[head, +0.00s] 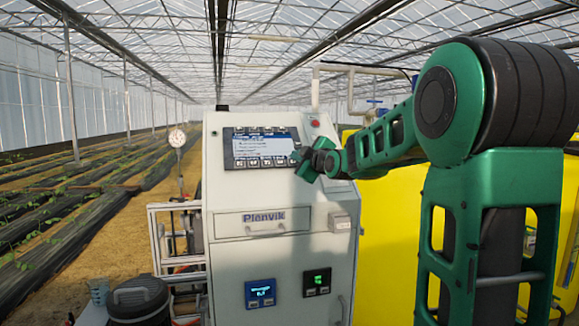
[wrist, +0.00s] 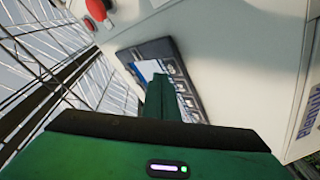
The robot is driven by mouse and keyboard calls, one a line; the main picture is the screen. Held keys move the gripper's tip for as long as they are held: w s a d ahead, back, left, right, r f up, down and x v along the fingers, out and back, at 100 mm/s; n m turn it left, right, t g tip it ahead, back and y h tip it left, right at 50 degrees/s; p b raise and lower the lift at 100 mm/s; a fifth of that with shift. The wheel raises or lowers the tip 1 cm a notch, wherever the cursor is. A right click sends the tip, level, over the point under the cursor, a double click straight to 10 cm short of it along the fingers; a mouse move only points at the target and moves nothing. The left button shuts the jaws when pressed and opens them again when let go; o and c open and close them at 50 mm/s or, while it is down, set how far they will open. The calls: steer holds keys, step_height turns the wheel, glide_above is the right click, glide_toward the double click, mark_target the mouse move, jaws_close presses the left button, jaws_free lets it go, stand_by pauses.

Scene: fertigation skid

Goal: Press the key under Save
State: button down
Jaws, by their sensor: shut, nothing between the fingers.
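The control panel (head: 228,150) is a dark unit with a lit screen (head: 262,146) on the upper front of the grey cabinet. A row of keys (head: 253,163) runs along its bottom edge, and another row runs along its top. The labels are too small to read, so I cannot tell which one is Save. My gripper (head: 298,156) is shut and empty at the panel's right end, covering its lower right corner. In the wrist view the shut green fingers (wrist: 158,82) overlap the panel (wrist: 133,53) near a row of keys (wrist: 179,72). I cannot tell whether they touch it.
A red button (head: 315,123) sits at the cabinet's upper right; it also shows in the wrist view (wrist: 98,9). Below the panel are a drawer (head: 232,225) marked Plenvik, a blue display (head: 260,292) and a green-lit display (head: 317,281). A yellow tank (head: 387,235) stands right.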

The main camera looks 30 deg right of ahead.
steer(key=shift+f, duration=0.1)
steer(key=shift+w+d+f, duration=0.1)
steer(key=shift+w+f, duration=0.05)
steer(key=shift+w+f, duration=0.25)
stand_by(0.8)
steer(key=shift+s+r, duration=0.1)
stand_by(0.3)
steer(key=shift+s+r, duration=0.4)
steer(key=shift+r, duration=0.05)
steer(key=s+r, duration=0.1)
steer(key=r, duration=0.1)
steer(key=s+a+r, duration=0.1)
steer(key=s, duration=0.1)
steer(key=shift+s+r, duration=0.1)
steer(key=shift+r, duration=0.25)
stand_by(0.3)
stand_by(0.5)
